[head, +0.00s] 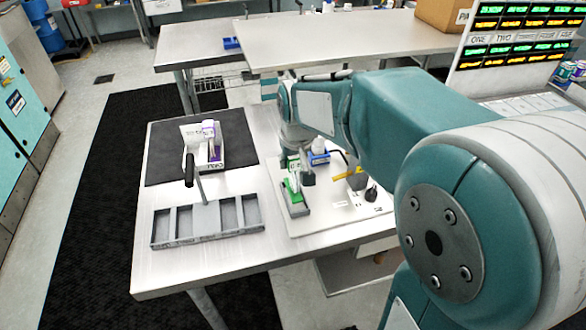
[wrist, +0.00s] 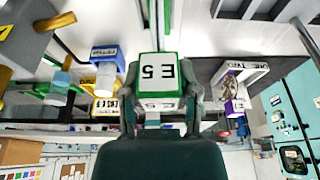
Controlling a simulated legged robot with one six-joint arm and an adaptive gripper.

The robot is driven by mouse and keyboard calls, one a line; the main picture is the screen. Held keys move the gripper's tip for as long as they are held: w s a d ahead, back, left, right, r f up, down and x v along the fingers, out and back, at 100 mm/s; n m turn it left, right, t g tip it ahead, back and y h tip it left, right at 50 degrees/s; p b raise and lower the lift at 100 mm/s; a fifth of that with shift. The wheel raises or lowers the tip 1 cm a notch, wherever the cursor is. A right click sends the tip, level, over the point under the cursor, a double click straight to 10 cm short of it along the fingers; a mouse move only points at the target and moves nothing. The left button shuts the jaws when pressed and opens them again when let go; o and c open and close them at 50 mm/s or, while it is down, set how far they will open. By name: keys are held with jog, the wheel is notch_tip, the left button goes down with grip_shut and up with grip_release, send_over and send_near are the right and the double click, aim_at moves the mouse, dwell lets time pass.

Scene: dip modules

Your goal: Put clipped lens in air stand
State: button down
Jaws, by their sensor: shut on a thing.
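In the wrist view my gripper (wrist: 160,112) is shut on a white and green block marked "E5" (wrist: 158,72), with one finger on each side. I cannot tell whether this block is the clipped lens. Green edging runs beyond the block, and I cannot tell whether they touch. In the head view my arm reaches down over the white board, and the fingertips are hard to make out there. A green holder (head: 294,196) lies at the board's left side. I cannot tell which thing is the air stand.
A grey compartment tray (head: 207,232) lies at the table's front left, with a black-handled tool (head: 189,170) standing by it. A white stand with a purple item (head: 209,146) is on the black mat (head: 168,140). A blue holder (head: 319,157) and a yellow bar (head: 345,174) are close by.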

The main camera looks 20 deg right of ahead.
aim_at(294, 171)
jog(key=shift+s+d+x, duration=0.1)
jog(key=shift+s+x, duration=0.05)
jog(key=shift+x, duration=0.85)
jog(key=shift+s+d+x, duration=0.1)
jog(key=shift+x, duration=0.85)
jog(key=shift+f, duration=0.15)
jog(key=shift+c, duration=1.7)
grip_release()
jog(key=v, duration=1.2)
jog(key=s+f+t, duration=0.2)
jog(key=s, duration=1.6)
jog(key=shift+f, duration=0.3)
